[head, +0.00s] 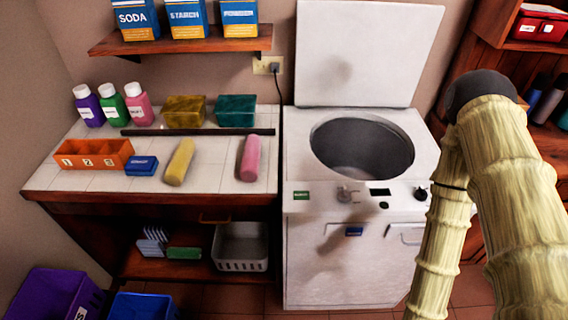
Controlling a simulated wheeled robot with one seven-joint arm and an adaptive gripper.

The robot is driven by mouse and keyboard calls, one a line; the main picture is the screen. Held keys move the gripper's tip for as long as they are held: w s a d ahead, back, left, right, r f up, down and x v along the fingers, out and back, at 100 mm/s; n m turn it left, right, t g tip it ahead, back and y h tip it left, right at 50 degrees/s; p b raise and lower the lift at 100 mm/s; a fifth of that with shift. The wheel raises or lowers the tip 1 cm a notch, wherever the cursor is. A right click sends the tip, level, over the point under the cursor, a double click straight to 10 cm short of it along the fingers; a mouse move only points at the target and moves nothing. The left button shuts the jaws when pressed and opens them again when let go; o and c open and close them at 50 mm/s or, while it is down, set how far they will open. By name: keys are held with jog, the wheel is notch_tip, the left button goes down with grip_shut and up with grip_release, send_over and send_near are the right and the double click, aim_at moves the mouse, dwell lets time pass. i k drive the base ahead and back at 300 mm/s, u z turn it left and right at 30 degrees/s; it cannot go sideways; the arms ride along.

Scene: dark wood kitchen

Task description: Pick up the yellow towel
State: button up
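A yellow rolled piece (179,163), which looks like a towel, lies on the white tiled counter (215,177), left of a pink roll (250,158). A mustard-yellow folded block (184,110), possibly cloth, sits further back beside a teal one (235,110). I cannot tell for certain which of the two yellow things is the towel. My arm rises at the right of the view, in front of the washer's right side and well apart from the counter. My gripper is outside the picture.
A top-loading washer (310,200) with raised lid stands right of the counter. Bottles (112,104), a dark bar (200,132), an orange numbered tray (94,154) and a blue box (141,166) share the counter. A shelf (180,40) overhangs it. Purple (55,296) and blue bins stand below.

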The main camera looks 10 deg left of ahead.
aim_at(178, 167)
jog(key=u, duration=1.05)
jog(key=k, duration=0.4)
jog(key=u, duration=0.5)
jog(key=i, duration=0.45)
jog(key=z, duration=0.05)
